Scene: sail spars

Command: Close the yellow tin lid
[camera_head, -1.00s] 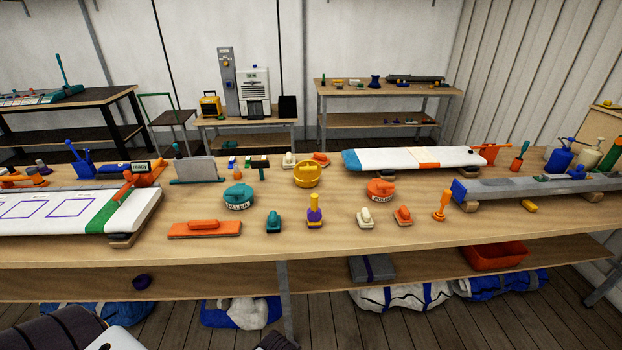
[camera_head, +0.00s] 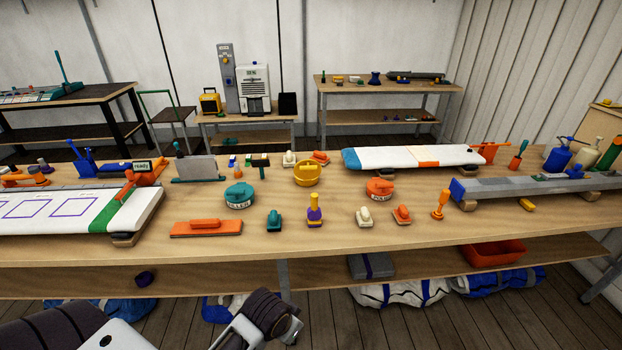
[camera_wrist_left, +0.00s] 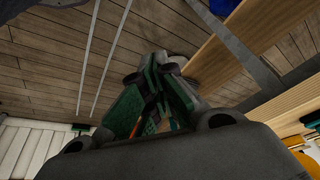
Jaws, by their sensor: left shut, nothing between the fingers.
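The yellow tin (camera_head: 306,173) stands upright on the long wooden bench, behind the middle row of small tools. A yellow lid with a raised grip shows on top of it. I cannot tell from here how firmly the lid sits. My left arm comes in at the bottom of the head view, below the bench's front edge and well short of the tin; its fingers do not show clearly there. In the left wrist view my left gripper (camera_wrist_left: 160,75) is shut and empty, with green finger parts close together. My right gripper is in neither view.
A teal tin (camera_head: 239,196) and a red-orange tin (camera_head: 380,190) flank the yellow tin nearer the front. A purple-and-yellow tool (camera_head: 314,210) stands in front of it. White boards lie left and back right.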

